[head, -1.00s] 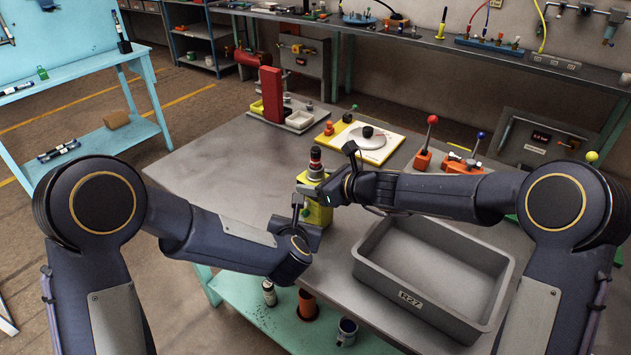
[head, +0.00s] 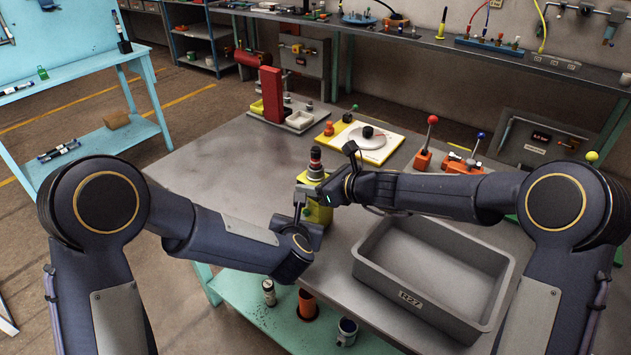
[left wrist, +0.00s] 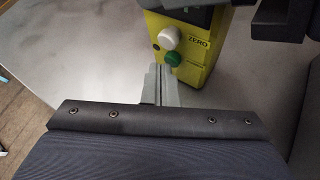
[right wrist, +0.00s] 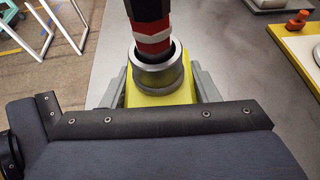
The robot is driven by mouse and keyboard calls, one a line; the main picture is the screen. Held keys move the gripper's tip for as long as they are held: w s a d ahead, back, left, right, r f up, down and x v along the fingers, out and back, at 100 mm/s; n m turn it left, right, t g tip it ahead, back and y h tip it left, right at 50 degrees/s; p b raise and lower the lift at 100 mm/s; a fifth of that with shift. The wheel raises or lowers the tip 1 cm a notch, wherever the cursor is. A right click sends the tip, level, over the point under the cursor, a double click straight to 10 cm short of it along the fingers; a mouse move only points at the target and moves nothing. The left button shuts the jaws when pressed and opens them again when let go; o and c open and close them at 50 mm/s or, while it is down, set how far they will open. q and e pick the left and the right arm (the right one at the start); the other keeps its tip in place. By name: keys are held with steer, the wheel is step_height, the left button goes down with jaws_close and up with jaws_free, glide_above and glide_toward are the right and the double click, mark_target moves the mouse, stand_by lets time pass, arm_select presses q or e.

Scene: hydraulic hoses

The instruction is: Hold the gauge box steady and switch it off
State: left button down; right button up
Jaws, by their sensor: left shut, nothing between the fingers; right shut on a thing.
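The yellow gauge box (head: 318,211) stands upright near the table's front edge, partly hidden by my arms. A metal collar and a black-and-red fitting (head: 315,163) rise from its top. My right gripper (right wrist: 162,92) is shut on the box, a finger on each side, below the fitting (right wrist: 152,40). The left wrist view shows the box's front (left wrist: 196,48) with a white knob (left wrist: 169,37), a green button (left wrist: 173,59) and the word ZERO. My left gripper (left wrist: 159,75) is shut and empty, its tips just short of the green button; contact cannot be told.
A grey bin (head: 405,297) stands at the table's front right. Behind the box are a yellow-edged board with a dial (head: 366,138), a red-knobbed lever (head: 427,142) and a red block with small trays (head: 271,95). The table's left part (head: 205,160) is clear.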

arm_select(q)
steer(key=shift+w+d, duration=0.15)
steer(key=shift+w, duration=0.05)
arm_select(e)
steer(key=shift+s+a, duration=0.1)
arm_select(q)
steer(key=shift+s+a+r, duration=0.15)
steer(key=shift+s+a, duration=0.15)
steer(key=shift+s, duration=0.05)
stand_by(0.3)
steer(key=shift+s+a, duration=1)
steer(key=shift+s, duration=0.2)
steer(key=shift+s+a, duration=0.95)
steer(key=shift+s, duration=0.2)
arm_select(e)
steer(key=o, duration=1.3)
